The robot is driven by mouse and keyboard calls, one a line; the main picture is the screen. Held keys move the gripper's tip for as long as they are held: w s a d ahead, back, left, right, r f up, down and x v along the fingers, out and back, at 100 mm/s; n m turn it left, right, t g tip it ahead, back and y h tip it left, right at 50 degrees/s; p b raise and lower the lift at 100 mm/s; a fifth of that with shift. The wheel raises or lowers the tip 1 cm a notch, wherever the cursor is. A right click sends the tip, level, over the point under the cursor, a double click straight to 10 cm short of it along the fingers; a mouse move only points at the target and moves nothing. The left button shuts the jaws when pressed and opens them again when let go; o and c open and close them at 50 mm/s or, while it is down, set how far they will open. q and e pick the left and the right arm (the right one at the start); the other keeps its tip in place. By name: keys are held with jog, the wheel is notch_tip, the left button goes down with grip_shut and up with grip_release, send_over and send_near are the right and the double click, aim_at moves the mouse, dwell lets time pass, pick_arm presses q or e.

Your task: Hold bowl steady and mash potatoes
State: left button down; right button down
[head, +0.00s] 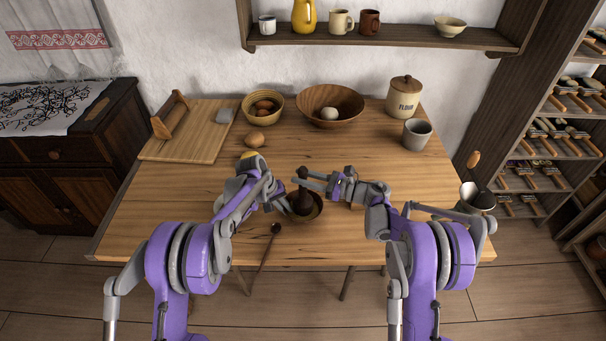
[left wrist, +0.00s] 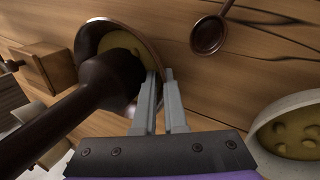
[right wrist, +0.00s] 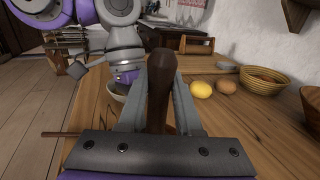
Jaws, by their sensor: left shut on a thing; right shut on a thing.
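A dark brown bowl (head: 316,214) stands near the table's front edge. Yellow potato (left wrist: 122,42) shows inside it in the left wrist view. My left gripper (left wrist: 160,82) is shut on the bowl's rim. My right gripper (head: 308,179) is shut on the handle of a dark wooden masher (head: 302,200). The handle (right wrist: 160,85) stands between the fingers in the right wrist view. The masher's thick lower part (left wrist: 105,75) reaches into the bowl and hides part of the potato. Whether its end touches the bottom cannot be seen.
A wooden spoon (head: 275,230) lies left of the bowl, its handle over the front edge. A pale bowl with potato lumps (left wrist: 264,138) is near my left gripper. A lemon (right wrist: 201,89), board (head: 185,140), wooden bowl (head: 345,100) and flour jar (head: 403,97) stand farther back.

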dwell(0.6)
jog(key=shift+f, duration=0.95)
jog(key=shift+r, duration=1.2)
jog(key=shift+f, duration=0.1)
jog(key=shift+f, duration=1.1)
jog(key=shift+r, duration=1.2)
